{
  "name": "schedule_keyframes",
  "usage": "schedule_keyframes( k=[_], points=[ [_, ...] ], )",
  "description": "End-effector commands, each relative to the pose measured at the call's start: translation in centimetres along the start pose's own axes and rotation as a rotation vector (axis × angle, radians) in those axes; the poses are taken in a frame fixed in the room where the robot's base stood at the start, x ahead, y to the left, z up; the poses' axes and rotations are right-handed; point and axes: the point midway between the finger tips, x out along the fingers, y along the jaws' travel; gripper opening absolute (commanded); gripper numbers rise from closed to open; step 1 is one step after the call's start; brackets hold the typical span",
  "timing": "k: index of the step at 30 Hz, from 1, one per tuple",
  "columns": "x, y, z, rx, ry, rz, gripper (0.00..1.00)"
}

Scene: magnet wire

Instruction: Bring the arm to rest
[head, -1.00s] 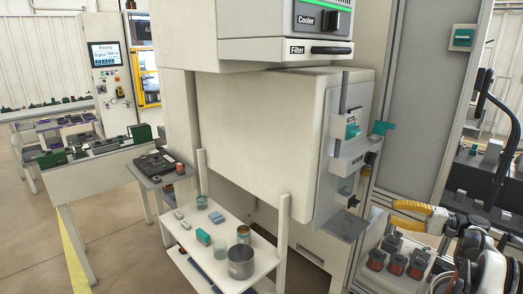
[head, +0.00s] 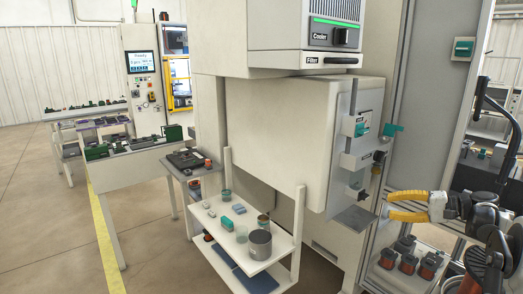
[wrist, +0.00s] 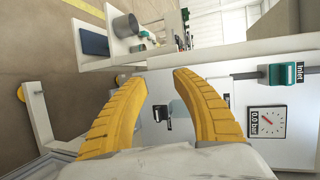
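My gripper (head: 408,206) has yellow ridged fingers and shows at the right of the head view, in front of the tall cabinet frame. In the wrist view my gripper (wrist: 160,88) has its two fingers spread well apart with nothing held between them. Past the fingers is a white panel with a small dark-handled fitting (wrist: 168,124). My arm reaches in from the lower right of the head view.
A white cart (head: 213,232) holds cans, jars and small boxes. A white machine (head: 280,135) with a Cooler unit (head: 330,37) stands centrally. Dark and orange parts (head: 408,262) sit below my gripper. An Inlet valve (wrist: 284,75) and gauge (wrist: 267,121) are on the panel.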

Motion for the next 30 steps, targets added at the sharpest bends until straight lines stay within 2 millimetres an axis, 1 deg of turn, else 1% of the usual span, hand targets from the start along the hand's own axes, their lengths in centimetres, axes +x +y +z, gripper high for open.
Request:
schedule_keyframes(
  k=[1,2,3,5,6,8,10,14,15,19,21,23,24,27,30],
  points=[
    [1.2,-1.5,1.2,-0.003,-0.001,0.038,0.33],
    [1.9,-2.2,2.0,-0.006,0.002,0.067,0.33],
    [2.8,-3.2,3.1,-0.011,0.006,0.109,0.33],
    [4.2,-4.6,5.3,-0.024,0.014,0.178,0.33],
    [5.1,-5.4,6.8,-0.036,0.019,0.226,0.33],
    [6.1,-6.4,9.3,-0.057,0.029,0.295,0.33],
    [7.1,-7.3,12.5,-0.088,0.040,0.375,0.33],
    [8.0,-8.0,18.7,-0.164,0.062,0.518,0.33],
    [8.0,-8.0,20.7,-0.192,0.070,0.559,0.33],
    [7.6,-7.2,26.9,-0.296,0.096,0.691,0.33],
    [7.0,-6.3,30.1,-0.361,0.110,0.757,0.33],
    [6.3,-5.4,32.7,-0.421,0.123,0.810,0.33],
    [5.9,-4.7,34.4,-0.463,0.131,0.843,0.33],
    [4.5,-2.6,38.0,-0.575,0.153,0.921,0.33],
    [3.3,-0.4,40.8,-0.681,0.172,0.981,0.33]
  ],
)
